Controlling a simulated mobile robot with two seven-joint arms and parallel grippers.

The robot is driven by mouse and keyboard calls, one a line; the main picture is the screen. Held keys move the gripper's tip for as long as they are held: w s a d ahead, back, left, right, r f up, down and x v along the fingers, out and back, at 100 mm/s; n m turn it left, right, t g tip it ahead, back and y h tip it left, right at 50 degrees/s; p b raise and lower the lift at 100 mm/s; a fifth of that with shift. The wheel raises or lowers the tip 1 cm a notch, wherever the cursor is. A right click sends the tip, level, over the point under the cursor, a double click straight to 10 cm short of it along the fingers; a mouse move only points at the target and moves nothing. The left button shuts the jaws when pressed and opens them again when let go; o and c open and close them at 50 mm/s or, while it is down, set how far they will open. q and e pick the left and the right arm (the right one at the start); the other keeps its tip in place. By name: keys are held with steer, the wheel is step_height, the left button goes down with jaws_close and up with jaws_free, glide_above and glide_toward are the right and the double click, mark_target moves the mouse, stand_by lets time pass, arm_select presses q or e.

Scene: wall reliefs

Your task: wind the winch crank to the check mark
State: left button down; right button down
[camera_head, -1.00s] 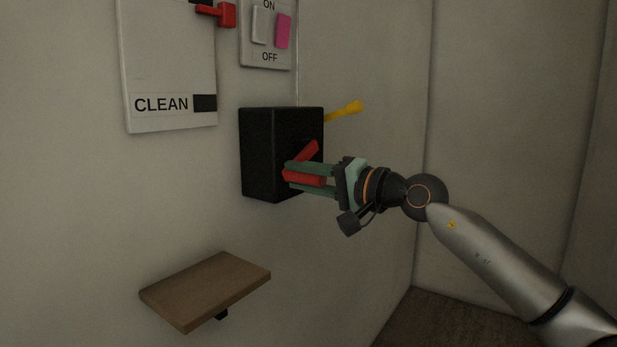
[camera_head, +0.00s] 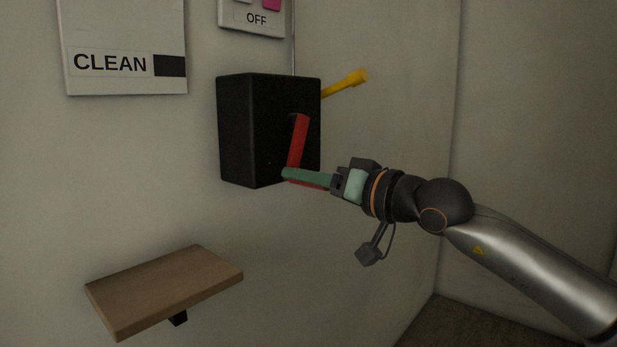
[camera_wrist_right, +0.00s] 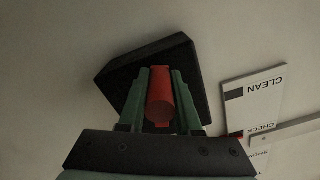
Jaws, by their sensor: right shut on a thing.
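The winch is a black box (camera_head: 245,130) on the wall, with a red crank arm (camera_head: 299,140) on its right face. The crank arm points down, close to vertical, toward its handle. My right gripper (camera_head: 290,175) is shut on the red handle, which is mostly hidden behind the green fingers in the head view. In the right wrist view the red crank handle (camera_wrist_right: 160,98) lies between the two green fingers (camera_wrist_right: 160,100), with the black box (camera_wrist_right: 118,82) behind. A yellow lever-like piece (camera_head: 347,83) sticks out at the box's upper right. I cannot make out a check mark on the box. My left gripper is not in view.
A white panel marked CLEAN (camera_head: 115,50) hangs left of the box. A switch plate marked OFF (camera_head: 254,18) is above it. A wooden shelf (camera_head: 165,285) juts from the wall below left.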

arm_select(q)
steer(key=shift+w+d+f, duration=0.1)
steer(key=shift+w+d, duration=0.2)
arm_select(e)
steer(key=shift+w+d+f+n, duration=0.15)
steer(key=shift+w+d+n, duration=0.15)
steer(key=shift+w+d, duration=0.1)
steer(key=c, duration=0.6)
jaws_free()
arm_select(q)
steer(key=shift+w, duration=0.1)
arm_select(e)
steer(key=shift+a, duration=0.1)
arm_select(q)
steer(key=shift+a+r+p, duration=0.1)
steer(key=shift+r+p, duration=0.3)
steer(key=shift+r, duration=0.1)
arm_select(e)
steer(key=v, duration=1.2)
steer(key=shift+s+d, duration=0.15)
steer(key=shift+d, duration=0.1)
